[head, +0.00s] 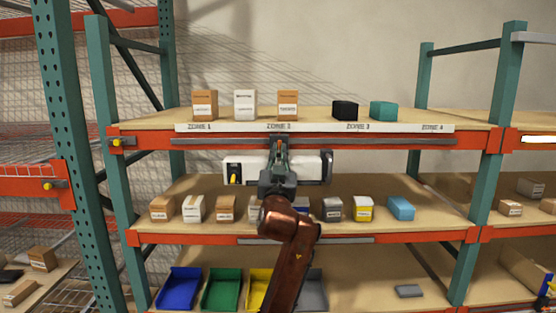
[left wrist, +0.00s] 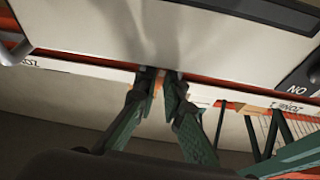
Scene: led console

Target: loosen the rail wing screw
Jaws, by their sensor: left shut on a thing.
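The white console (head: 253,164) hangs under the front of the upper shelf, below a grey rail (head: 215,141) on the orange beam. My left gripper (head: 279,145) reaches up in front of the console's middle, with its fingertips at the rail. In the left wrist view its two green fingers (left wrist: 163,76) close in at the white strip and orange beam beside the console's pale housing (left wrist: 190,35). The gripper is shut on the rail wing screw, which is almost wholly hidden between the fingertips. My right gripper is not in view.
Several boxes stand on the upper shelf (head: 320,115) above, and more on the middle shelf (head: 300,185) behind and below my arm. Blue (head: 178,288) and green (head: 221,289) bins sit lower. Green uprights (head: 108,120) bound the bay. A yellow switch (head: 233,179) is at the console's left end.

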